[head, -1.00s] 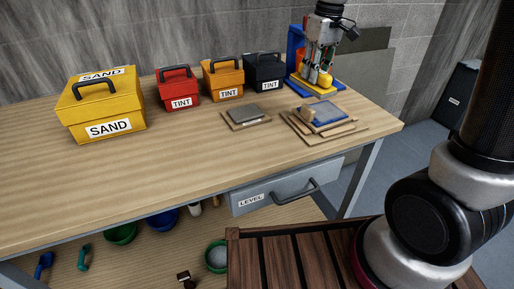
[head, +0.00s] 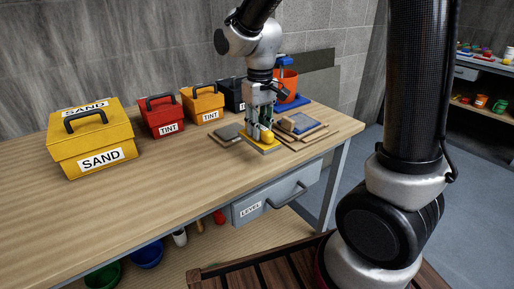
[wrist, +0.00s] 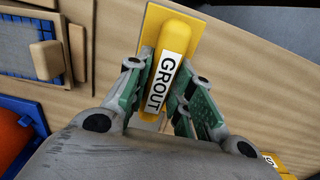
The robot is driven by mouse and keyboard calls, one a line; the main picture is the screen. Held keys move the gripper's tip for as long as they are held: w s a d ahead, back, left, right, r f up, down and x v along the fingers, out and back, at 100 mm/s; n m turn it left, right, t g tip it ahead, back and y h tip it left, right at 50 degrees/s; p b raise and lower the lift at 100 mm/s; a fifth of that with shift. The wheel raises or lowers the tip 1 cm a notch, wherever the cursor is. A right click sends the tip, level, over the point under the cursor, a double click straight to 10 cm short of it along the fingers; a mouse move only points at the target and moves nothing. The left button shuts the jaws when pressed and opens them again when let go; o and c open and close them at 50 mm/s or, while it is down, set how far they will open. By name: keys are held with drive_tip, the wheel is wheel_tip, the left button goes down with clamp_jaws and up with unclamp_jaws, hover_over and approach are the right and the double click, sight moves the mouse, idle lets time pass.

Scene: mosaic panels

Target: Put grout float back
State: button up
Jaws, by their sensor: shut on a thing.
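The grout float has a yellow handle marked GROUT and a flat yellow plate. It shows in the head view (head: 265,148) near the front edge of the workbench (head: 130,205), and in the wrist view (wrist: 172,38) with the label readable. My gripper (head: 259,130) is shut on its handle from above, with one finger on each side in the wrist view (wrist: 163,80). The plate looks level, at or just above the bench top; I cannot tell whether it touches.
Just right of the float lies a mosaic panel (head: 300,124) on wooden boards. A small grey panel (head: 228,133) lies to its left. Behind are an orange bucket (head: 288,84) and blue stand. Labelled boxes line the back; the bench's front left is clear.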

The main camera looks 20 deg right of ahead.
sight(259, 143)
drive_tip(key=shift+f, duration=2.65)
drive_tip(key=shift+f, duration=0.1)
drive_tip(key=o, duration=1)
drive_tip(key=shift+c, duration=0.2)
wheel_tip(259, 143, up, 12)
drive_tip(key=shift+d+r, duration=0.1)
drive_tip(key=shift+s+d+r, duration=0.2)
drive_tip(key=shift+d, duration=0.1)
drive_tip(key=s+d+r+m+t, duration=0.1)
drive_tip(key=s+d+r+t, duration=0.1)
drive_tip(key=s+d, duration=0.5)
drive_tip(key=s+d+r+m+t, duration=0.2)
drive_tip(key=s+d, duration=0.5)
drive_tip(key=s, duration=0.4)
drive_tip(key=shift+s+r+m, duration=0.15)
drive_tip(key=shift+s+m, duration=0.15)
